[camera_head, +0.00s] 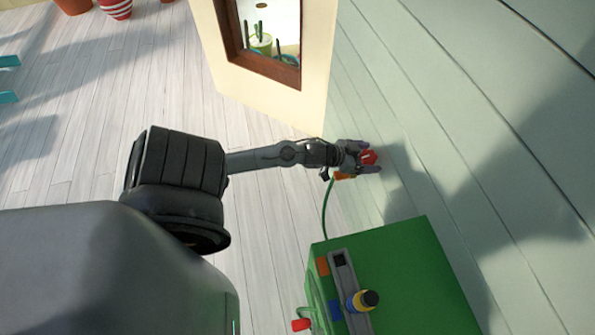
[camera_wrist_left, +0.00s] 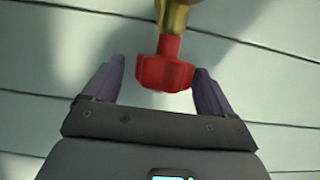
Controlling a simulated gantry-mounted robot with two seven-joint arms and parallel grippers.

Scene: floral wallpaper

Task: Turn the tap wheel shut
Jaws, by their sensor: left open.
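The tap wheel (camera_wrist_left: 165,75) is red and joins a brass-coloured tap body (camera_wrist_left: 173,16) in the left wrist view. In the head view the red wheel (camera_head: 368,157) shows at the pale green plank wall. My left gripper (camera_head: 372,157) is open at the wheel. In the left wrist view the fingers of my left gripper (camera_wrist_left: 159,82) stand on either side of the wheel, with a visible gap at each side. Part of the tap is hidden behind the gripper in the head view. My right gripper is not in view.
A green box (camera_head: 425,275) stands below the tap, with a grey tray (camera_head: 345,280) and a blue and yellow bottle (camera_head: 362,301) on it. A green hose (camera_head: 326,205) hangs from the tap. A cream wall corner with a window (camera_head: 268,75) stands above the arm.

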